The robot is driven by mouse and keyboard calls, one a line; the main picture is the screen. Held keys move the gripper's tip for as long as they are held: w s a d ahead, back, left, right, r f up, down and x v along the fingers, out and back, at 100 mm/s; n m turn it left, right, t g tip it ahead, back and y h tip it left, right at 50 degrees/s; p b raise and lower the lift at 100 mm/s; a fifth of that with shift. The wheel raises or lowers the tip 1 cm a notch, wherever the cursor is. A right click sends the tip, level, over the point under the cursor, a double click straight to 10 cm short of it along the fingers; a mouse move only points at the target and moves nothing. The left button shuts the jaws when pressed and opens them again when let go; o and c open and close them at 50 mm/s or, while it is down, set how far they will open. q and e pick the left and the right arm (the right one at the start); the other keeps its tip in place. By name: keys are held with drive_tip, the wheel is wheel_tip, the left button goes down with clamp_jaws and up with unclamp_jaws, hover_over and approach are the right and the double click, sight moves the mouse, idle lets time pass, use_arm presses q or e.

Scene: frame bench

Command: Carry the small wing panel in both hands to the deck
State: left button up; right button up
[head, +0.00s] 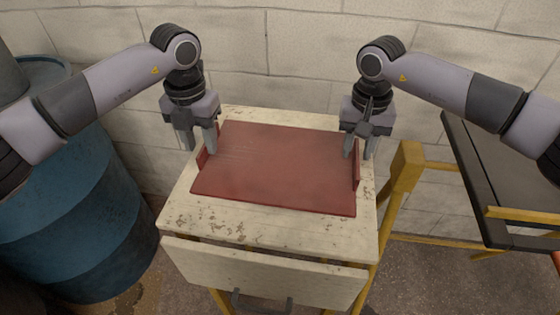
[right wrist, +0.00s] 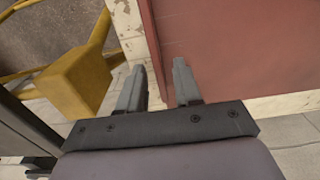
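The small wing panel (head: 275,165) is a flat dark red plate with a short upright lip at its left and right ends. It lies on a worn cream cabinet top (head: 180,215); it also shows in the right wrist view (right wrist: 230,50). My left gripper (head: 199,148) is open at the panel's left lip, with one finger on either side of it. A dark-topped yellow-framed stand at the right, apparently the deck (head: 480,175), is partly cut off.
A blue drum (head: 75,225) stands left of the cabinet. A yellow post (head: 405,165) and rails stand close to the cabinet's right side, between it and the dark stand. A block wall (head: 290,60) closes off the back. A drawer front with handle (head: 262,302) faces me.

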drive_tip(key=shift+r, duration=0.15)
use_arm(q)
wheel_tip(320, 180, up, 9)
use_arm(e)
wheel_tip(320, 180, up, 12)
idle(0.4)
use_arm(q)
drive_tip(key=shift+r, duration=0.1)
idle(0.3)
